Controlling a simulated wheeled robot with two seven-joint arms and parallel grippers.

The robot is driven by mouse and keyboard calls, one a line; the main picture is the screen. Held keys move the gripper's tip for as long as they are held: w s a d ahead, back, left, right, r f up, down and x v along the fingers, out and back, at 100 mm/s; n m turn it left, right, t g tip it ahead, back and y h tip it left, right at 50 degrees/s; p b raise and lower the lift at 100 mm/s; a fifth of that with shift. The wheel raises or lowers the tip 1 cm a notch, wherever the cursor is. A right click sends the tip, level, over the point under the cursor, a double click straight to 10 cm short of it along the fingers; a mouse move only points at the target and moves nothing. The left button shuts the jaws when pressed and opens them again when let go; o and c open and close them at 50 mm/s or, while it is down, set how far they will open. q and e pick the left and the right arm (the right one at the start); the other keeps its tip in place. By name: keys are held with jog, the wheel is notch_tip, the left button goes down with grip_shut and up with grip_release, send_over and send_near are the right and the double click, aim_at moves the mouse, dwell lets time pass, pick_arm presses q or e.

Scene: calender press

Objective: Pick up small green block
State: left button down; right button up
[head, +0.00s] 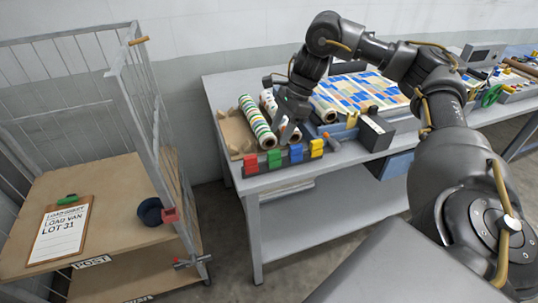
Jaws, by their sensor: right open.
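The small green block (274,158) sits in a row on a grey rack at the front edge of the table, between a red block (251,164) and a blue block (296,153). A yellow block (316,148) is at the right end of the row. My right gripper (286,131) is open and points down, just above and behind the green and blue blocks. It looks empty and apart from the green block, though the exact gap is hard to judge. My left gripper is out of view.
Patterned rolls (257,122) lie in a cardboard tray (233,131) behind the blocks. A press with a printed sheet (360,92) stands to the right. A wire cart (110,178) with a clipboard (60,232) and a dark blue bowl (150,211) stands left.

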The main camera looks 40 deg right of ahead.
aim_at(274, 151)
jog(key=shift+s+a+f, duration=0.1)
jog(key=shift+s+f, duration=0.15)
jog(key=shift+f, duration=0.6)
jog(key=shift+a+f, duration=0.1)
jog(key=shift+f, duration=0.3)
jog(key=shift+w+a+f, duration=0.15)
jog(key=shift+f, duration=0.45)
jog(key=shift+w+a+f, duration=0.1)
jog(key=shift+w+f, duration=0.05)
jog(key=shift+f, duration=0.15)
jog(key=shift+a+f, duration=0.15)
jog(key=shift+f+p, duration=0.2)
jog(key=shift+p, duration=0.1)
jog(key=x, duration=0.2)
jog(key=p+x, duration=0.1)
jog(key=shift+w+f, duration=0.1)
jog(key=shift+f, duration=0.3)
jog(key=shift+a+f, duration=0.1)
jog(key=shift+f, duration=0.35)
jog(key=c, duration=1)
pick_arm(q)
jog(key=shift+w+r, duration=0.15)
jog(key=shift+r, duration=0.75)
pick_arm(e)
jog(key=shift+c, duration=0.3)
